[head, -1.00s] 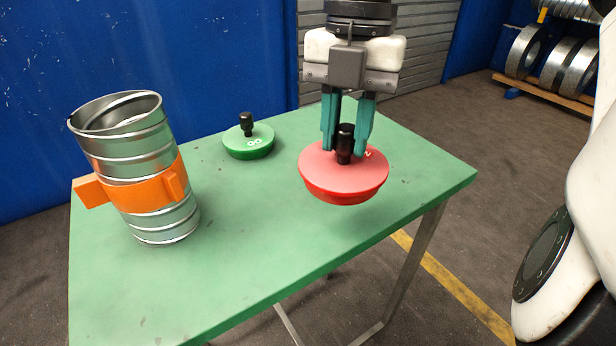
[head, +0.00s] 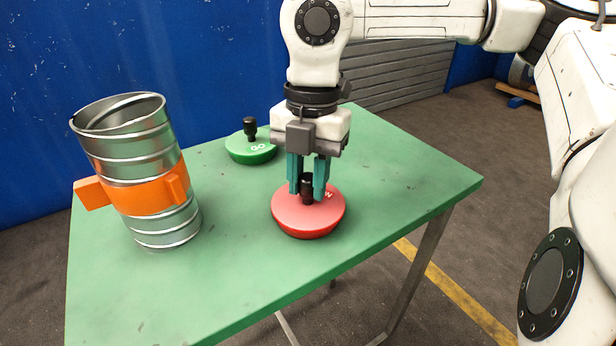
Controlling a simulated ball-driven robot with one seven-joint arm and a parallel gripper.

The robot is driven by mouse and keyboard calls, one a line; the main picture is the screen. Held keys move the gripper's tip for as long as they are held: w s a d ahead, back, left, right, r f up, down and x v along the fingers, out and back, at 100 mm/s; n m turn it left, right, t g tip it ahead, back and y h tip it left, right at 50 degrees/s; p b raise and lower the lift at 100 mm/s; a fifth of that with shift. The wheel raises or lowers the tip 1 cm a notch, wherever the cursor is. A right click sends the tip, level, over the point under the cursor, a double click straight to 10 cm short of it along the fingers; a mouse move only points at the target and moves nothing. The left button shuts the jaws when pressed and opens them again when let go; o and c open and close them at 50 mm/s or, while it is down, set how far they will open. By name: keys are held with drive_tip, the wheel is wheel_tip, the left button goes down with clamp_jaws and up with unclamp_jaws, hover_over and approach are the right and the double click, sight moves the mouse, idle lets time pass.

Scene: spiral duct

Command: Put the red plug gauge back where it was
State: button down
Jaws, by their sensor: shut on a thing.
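The red plug gauge (head: 306,215) is a round red disc with a black knob on top and pale lettering. It is at or just above the green table top, right of the middle; I cannot tell for certain whether it touches. My gripper (head: 307,190) points straight down over it, its teal fingers shut on the black knob. The fingers hide part of the knob. The green plug gauge (head: 251,150), marked "GO", with its own black knob, stands on the table behind and to the left.
A ribbed metal spiral duct (head: 154,222) stands tilted at the table's left, held by an orange clamp (head: 140,198). The green table (head: 400,175) is bare to the right of the red gauge and between it and the duct. A blue wall (head: 180,50) stands behind.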

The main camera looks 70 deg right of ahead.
drive_tip(key=shift+f, duration=0.1)
drive_tip(key=c, duration=0.9)
unclamp_jaws()
drive_tip(key=shift+o, duration=0.2)
wheel_tip(320, 180, up, 12)
drive_tip(key=d+p, duration=0.1)
drive_tip(key=shift+d+p, duration=0.2)
drive_tip(key=shift+p, duration=0.1)
